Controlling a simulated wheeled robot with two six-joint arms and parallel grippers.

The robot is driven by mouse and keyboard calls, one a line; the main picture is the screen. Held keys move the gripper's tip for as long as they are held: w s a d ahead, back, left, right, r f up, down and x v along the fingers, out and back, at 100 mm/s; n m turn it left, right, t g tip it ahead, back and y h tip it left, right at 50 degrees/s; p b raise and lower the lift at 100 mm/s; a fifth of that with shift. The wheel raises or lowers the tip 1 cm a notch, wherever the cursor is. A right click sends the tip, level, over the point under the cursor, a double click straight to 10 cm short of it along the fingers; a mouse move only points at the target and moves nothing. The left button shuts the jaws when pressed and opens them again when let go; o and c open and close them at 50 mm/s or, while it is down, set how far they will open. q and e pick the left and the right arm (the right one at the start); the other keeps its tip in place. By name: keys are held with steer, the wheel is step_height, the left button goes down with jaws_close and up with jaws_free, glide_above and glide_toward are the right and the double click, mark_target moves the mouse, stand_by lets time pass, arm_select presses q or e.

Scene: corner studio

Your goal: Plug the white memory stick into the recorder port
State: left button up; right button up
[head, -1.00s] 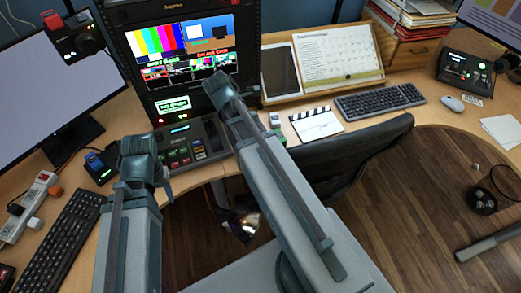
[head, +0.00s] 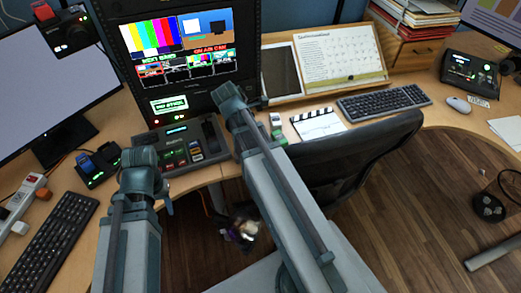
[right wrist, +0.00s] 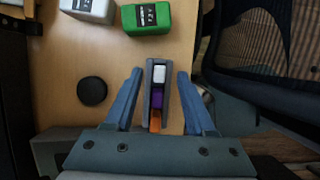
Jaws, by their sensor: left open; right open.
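In the right wrist view a narrow dark holder carries a white memory stick (right wrist: 159,74), a purple stick (right wrist: 156,98) and an orange one in a row. My right gripper (right wrist: 160,84) is open, one finger on each side of the holder and apart from it. In the head view the right gripper's fingers are hidden by its own arm. My left gripper (head: 167,198) hangs at the desk's front edge, empty. A dark rack (head: 247,20) has a display and a green-lit label reading like "NO STICK" (head: 169,104). I cannot make out the recorder port.
A control console (head: 196,158) stands before the rack. Near the right gripper are a green box (right wrist: 147,18), a white box (right wrist: 90,9) and a black puck (right wrist: 91,91). A clapperboard (head: 318,122) and keyboard (head: 384,101) lie rightward. A chair (head: 350,155) stands against the desk front.

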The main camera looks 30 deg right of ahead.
steer(key=b+x, duration=0.2)
steer(key=x, duration=0.1)
arm_select(q)
step_height(320, 180, down, 3)
steer(key=shift+r, duration=0.15)
arm_select(e)
jaws_close()
